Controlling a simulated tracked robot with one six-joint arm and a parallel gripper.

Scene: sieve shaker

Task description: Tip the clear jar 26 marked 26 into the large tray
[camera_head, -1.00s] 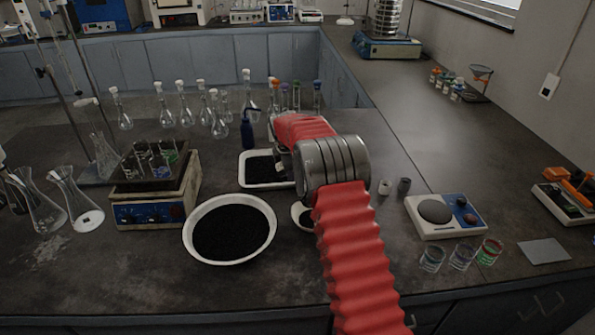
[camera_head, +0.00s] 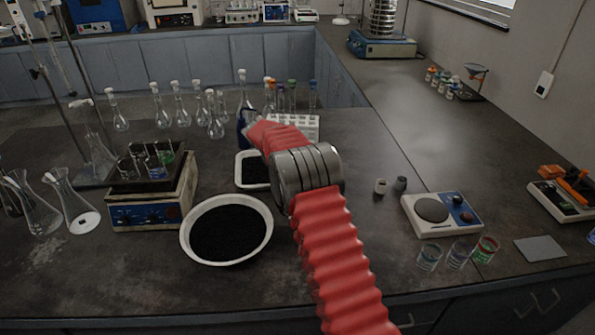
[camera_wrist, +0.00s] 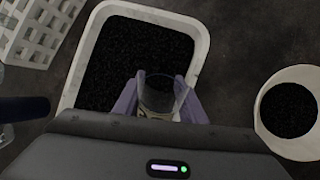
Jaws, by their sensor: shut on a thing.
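My gripper (camera_wrist: 158,104) is shut on a small clear jar (camera_wrist: 158,90), with one pale purple finger on each side. The jar's open mouth shows in the wrist view. A pale label shows low on the jar, but I cannot read a number. I cannot tell its contents from the black behind it. The jar is over the lower part of the white rectangular tray (camera_wrist: 203,45), which holds black grains. In the head view this tray (camera_head: 238,171) is partly behind my red-sleeved arm, which hides the jar and fingers.
A wide white bowl of black grains (camera_head: 186,240) stands in front of the tray. A smaller white round dish (camera_wrist: 262,130) is at the right in the wrist view. A white rack (camera_wrist: 38,22) and a dark blue bottle (camera_wrist: 22,108) are at the left. Glass flasks stand behind.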

